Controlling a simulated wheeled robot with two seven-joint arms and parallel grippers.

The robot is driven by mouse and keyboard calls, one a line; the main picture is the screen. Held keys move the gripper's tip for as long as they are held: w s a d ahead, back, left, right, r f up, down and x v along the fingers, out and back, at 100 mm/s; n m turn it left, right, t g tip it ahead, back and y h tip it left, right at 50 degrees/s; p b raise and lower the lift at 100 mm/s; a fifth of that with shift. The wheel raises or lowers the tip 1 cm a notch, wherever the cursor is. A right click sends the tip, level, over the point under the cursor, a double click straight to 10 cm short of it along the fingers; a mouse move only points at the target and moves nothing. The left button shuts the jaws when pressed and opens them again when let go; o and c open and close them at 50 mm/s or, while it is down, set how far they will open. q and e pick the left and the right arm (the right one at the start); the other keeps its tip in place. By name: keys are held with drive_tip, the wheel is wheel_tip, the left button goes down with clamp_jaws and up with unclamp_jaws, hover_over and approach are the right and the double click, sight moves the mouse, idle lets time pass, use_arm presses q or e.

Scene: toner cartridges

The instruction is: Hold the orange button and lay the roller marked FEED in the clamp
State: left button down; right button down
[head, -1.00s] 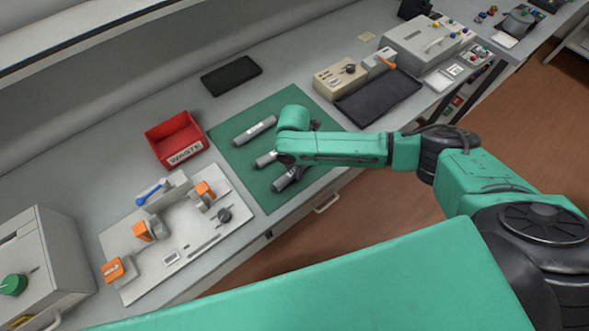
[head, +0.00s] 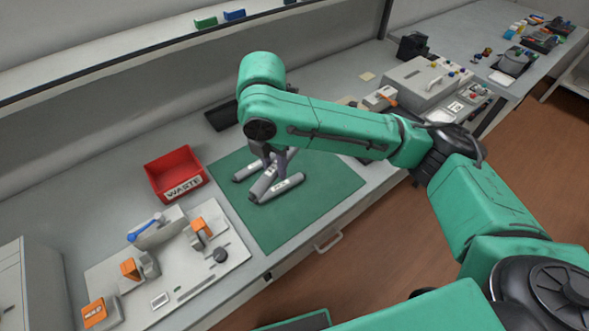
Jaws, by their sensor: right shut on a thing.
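Three grey rollers with white labels are at the green mat (head: 325,205): a left roller (head: 245,173), a middle roller (head: 262,186) and a right roller (head: 285,187). The labels are too small to read. My right gripper (head: 279,163), partly hidden under its arm, is shut on the middle roller, which lies at a different angle from the other two and seems raised. The orange button (head: 94,313) is on the near left corner of the pale fixture plate (head: 205,275). The clamp has two orange-topped holders (head: 130,268) and a blue lever (head: 146,228). My left gripper is out of view.
A red WASTE bin (head: 170,183) stands behind the fixture. A dark tray (head: 221,116) lies at the back, partly behind my right arm. A grey machine (head: 425,85) stands at the far right. The front of the mat is clear.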

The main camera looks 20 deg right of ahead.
drive_tip(key=s+a+f+n+y+b, duration=0.1)
drive_tip(key=s+a+n+b, duration=0.1)
drive_tip(key=a+n, duration=0.3)
drive_tip(key=s+a+f+n+t+y+b, duration=0.1)
drive_tip(key=a+n+b, duration=0.3)
drive_tip(key=a, duration=0.8)
drive_tip(key=s+a+f+n+t+y+b, duration=0.1)
drive_tip(key=s+a+n+y+b, duration=0.2)
drive_tip(key=a+n, duration=0.5)
drive_tip(key=shift+a+f, duration=0.25)
drive_tip(key=shift+a, duration=0.6)
drive_tip(key=shift+d, duration=0.1)
